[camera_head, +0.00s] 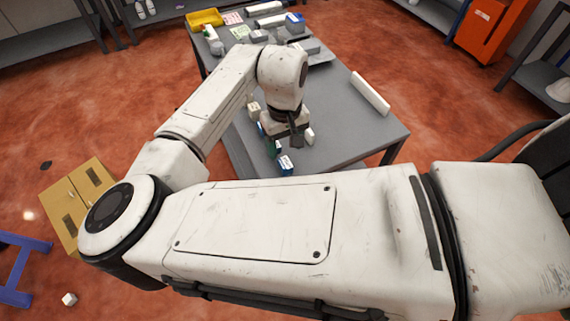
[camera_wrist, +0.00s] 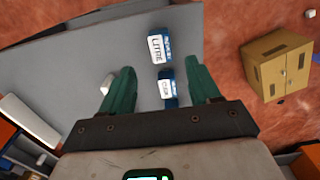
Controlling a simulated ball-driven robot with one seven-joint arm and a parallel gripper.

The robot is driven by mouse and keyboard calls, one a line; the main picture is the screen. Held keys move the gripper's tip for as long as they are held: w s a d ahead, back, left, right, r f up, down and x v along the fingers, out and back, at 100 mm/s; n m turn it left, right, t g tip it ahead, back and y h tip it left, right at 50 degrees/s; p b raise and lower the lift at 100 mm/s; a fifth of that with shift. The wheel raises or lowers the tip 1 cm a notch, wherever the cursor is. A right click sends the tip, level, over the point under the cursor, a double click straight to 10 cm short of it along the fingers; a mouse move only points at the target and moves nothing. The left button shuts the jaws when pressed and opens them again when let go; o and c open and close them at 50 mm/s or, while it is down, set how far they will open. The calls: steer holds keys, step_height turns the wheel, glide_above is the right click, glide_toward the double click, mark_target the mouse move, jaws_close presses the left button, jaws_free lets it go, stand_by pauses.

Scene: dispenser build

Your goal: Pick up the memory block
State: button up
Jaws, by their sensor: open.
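My gripper (camera_wrist: 159,72) is open, its two green fingers apart in the wrist view. A small blue block with a white label (camera_wrist: 167,89) shows between the fingers, closer to the right one, with a gap to the left one. A larger blue and white lettered block (camera_wrist: 160,46) lies just beyond the fingertips. I cannot read clearly which one is the memory block. In the head view my gripper (camera_head: 297,133) hangs over the near part of the grey table, and a blue and white block (camera_head: 285,165) stands near the table's front edge.
A small white piece (camera_wrist: 106,84) lies left of the left finger. The grey table (camera_head: 345,128) carries a long white bar (camera_head: 370,93) at right and a yellow tray (camera_head: 205,19) at the far end. A tan cabinet (camera_head: 82,194) stands on the floor at left.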

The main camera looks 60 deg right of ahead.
mark_target(285, 162)
steer(key=shift+s+a+f+p, duration=0.15)
steer(key=shift+f+p, duration=0.2)
steer(key=shift+f, duration=1.45)
steer(key=shift+s+a+f+p, duration=0.15)
steer(key=shift+f+p, duration=0.2)
steer(key=shift+f, duration=1.4)
steer(key=shift+w, duration=0.1)
jaws_close()
steer(key=shift+r, duration=0.1)
